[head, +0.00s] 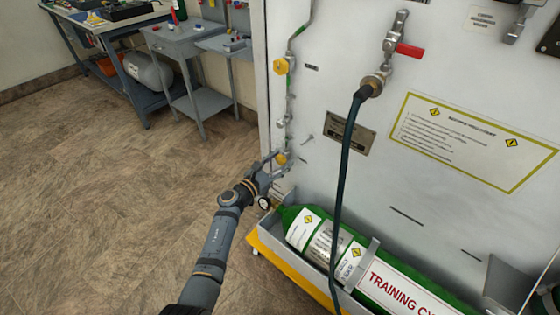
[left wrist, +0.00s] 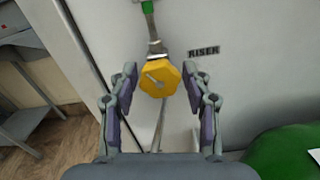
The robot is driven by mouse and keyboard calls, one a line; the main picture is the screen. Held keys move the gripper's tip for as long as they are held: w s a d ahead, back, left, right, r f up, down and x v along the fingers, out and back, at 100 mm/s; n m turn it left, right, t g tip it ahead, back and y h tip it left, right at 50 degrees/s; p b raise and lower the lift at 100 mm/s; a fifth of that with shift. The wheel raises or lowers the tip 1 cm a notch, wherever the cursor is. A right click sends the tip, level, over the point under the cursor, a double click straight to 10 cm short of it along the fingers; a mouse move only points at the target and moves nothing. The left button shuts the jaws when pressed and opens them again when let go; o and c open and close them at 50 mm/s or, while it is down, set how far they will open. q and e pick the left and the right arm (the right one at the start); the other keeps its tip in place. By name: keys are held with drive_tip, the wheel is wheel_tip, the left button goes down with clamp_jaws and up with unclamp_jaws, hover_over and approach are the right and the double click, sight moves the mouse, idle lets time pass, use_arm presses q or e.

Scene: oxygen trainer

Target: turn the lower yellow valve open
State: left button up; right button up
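The lower yellow valve (head: 281,158) is a faceted knob on a thin vertical pipe at the left edge of the white panel. In the left wrist view the yellow valve (left wrist: 158,80) sits centred between my fingertips, with a dark slot-like mark on its face. My left gripper (head: 276,165) is at this valve, open, with one finger on each side; it also shows in the left wrist view (left wrist: 158,90). Small gaps seem to separate the fingers from the knob; contact is hard to tell. My right gripper is not in view.
An upper yellow valve (head: 280,66) is higher on the same pipe. A dark hose (head: 345,180) hangs from a fitting with a red lever (head: 409,50). A green cylinder (head: 318,238) lies below the gripper in a yellow-edged tray. The floor at left (head: 110,215) is clear.

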use_arm(q)
drive_tip(key=c, duration=0.8)
drive_tip(key=shift+r+n, duration=0.1)
drive_tip(key=shift+n, duration=0.2)
drive_tip(key=n+p, duration=0.1)
drive_tip(key=n, duration=0.1)
drive_tip(key=shift+n+p, duration=0.3)
drive_tip(key=shift+n, duration=0.5)
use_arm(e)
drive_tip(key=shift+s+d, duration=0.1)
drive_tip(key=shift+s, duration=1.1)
use_arm(q)
drive_tip(key=o, duration=1.2)
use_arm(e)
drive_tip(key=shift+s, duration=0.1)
use_arm(q)
drive_tip(key=shift+s, duration=0.1)
drive_tip(key=v, duration=1.2)
